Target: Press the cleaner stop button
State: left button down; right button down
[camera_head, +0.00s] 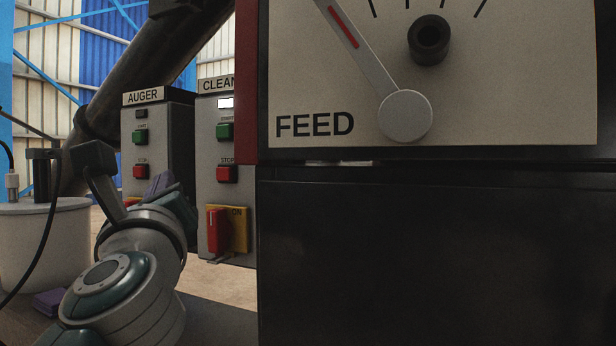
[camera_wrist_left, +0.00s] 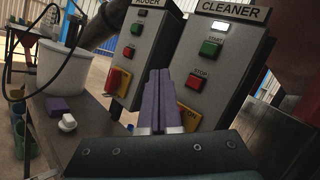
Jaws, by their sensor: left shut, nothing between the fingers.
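The grey cleaner box (camera_head: 205,150) stands left of the large FEED panel in the head view, its label partly hidden by that panel. Its red stop button (camera_head: 228,174) sits below a green start button (camera_head: 224,132). In the left wrist view the stop button (camera_wrist_left: 195,82) is in clear sight, right of the fingertips and apart from them. My left gripper (camera_head: 159,184) has purple fingers and is in front of the lower auger box. In the left wrist view the gripper (camera_wrist_left: 160,76) is shut and empty, pointing between the two boxes. My right gripper is not in view.
The auger box (camera_head: 175,130) with its own green and red buttons stands left of the cleaner box. A red rotary switch (camera_head: 217,230) is below the stop button. The FEED panel (camera_head: 500,100) fills the right. A white bucket (camera_head: 40,240) stands left.

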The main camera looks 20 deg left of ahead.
aim_at(223, 174)
pick_arm(q)
jog(key=w+b, duration=0.1)
jog(key=w, duration=0.2)
jog(key=w+b, duration=0.4)
jog(key=w, duration=0.1)
jog(key=shift+w+d, duration=0.3)
jog(key=shift+d, duration=0.05)
dwell(1.7)
jog(key=shift+w+b, duration=0.4)
jog(key=shift+b, duration=0.3)
